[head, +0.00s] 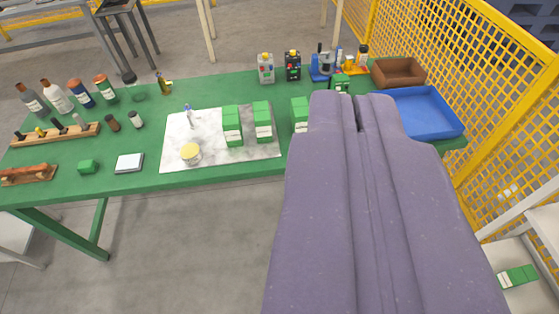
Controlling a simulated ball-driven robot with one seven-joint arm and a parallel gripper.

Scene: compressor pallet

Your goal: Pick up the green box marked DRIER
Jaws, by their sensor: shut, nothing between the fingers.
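Several green boxes with white label bands stand on the green table (225,175). Two upright boxes, one (231,125) left of the other (262,120), stand on a grey-white mat (190,124). A third box (299,113) stands right of them, partly hidden by my gripper. A fourth (341,83) shows just beyond my fingertips. The lettering is too small to tell which one is marked DRIER. My gripper (352,98), large and purple, reaches up from the bottom right over the table. Its fingers are shut and empty; what lies behind them is hidden.
A blue tray (437,122) and brown tray (398,80) lie at the right. Bottles (80,94) and a wooden rack (60,136) line the left. A yellow tin (190,159) sits on the mat. Yellow mesh fencing (480,60) bounds the right. A green-white box (518,276) lies low right.

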